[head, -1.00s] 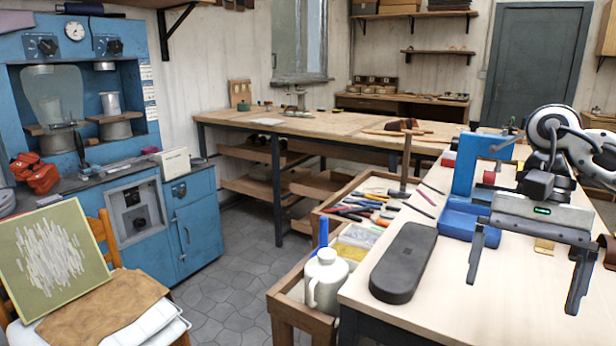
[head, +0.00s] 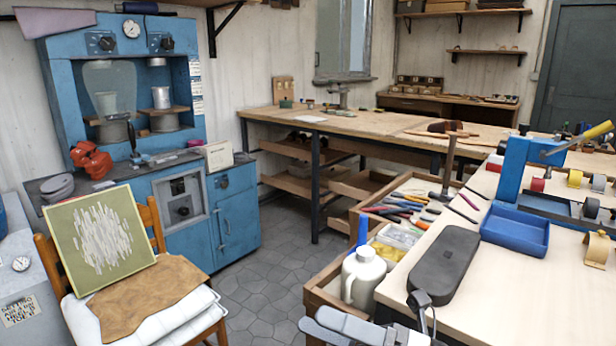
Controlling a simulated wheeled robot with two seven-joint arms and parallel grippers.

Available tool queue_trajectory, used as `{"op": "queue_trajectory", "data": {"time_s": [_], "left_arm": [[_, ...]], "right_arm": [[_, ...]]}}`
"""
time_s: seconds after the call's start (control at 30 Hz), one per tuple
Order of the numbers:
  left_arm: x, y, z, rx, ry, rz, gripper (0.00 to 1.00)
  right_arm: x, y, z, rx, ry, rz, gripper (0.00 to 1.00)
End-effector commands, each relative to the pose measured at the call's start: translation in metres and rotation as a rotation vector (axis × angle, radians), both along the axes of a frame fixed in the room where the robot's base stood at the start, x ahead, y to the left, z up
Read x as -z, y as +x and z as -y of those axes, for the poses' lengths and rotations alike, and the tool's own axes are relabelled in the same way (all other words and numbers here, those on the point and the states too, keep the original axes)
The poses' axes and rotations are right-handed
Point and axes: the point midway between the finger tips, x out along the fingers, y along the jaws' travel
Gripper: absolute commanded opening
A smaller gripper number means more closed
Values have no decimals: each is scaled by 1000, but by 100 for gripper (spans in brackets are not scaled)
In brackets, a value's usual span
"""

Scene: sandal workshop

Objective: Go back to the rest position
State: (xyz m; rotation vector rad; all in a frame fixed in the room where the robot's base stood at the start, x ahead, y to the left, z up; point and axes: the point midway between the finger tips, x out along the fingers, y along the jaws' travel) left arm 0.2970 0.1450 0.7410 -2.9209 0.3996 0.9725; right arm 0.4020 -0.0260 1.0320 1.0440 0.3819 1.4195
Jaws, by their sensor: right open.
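My right gripper (head: 365,332) shows only in part at the bottom edge of the head view, right of centre. Its grey body is in front of the workbench's near left corner, and a dark cable rises from it. My left gripper is not in view. A long black case (head: 457,262) lies on the light workbench top (head: 520,310), just beyond my right gripper. A blue press-like tool with a blue tray (head: 515,232) stands farther back on the bench.
A white jug (head: 362,276) and several hand tools stand in the wooden side tray beside the bench. A chair with a leather piece (head: 150,285) and a green panel (head: 100,240) is at left, before the blue machine (head: 125,80). Grey floor (head: 275,270) between is clear.

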Motion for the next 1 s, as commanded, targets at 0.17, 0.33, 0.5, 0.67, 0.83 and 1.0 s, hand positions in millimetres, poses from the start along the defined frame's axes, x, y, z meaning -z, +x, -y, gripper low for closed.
{"op": "queue_trajectory", "data": {"time_s": [0.17,0.33,0.5,0.67,0.83,1.0], "left_arm": [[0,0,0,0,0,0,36],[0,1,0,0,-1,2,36],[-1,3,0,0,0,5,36],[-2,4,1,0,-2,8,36],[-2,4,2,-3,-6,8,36],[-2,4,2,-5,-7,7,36]], "right_arm": [[66,24,31,258,392,-804,100],[176,-3,79,506,776,-1519,100],[253,-60,107,697,1053,-1949,100],[283,-95,117,793,1183,-2124,100],[289,-103,118,814,1211,-2160,100],[289,-102,118,813,1206,-2157,100]]}}
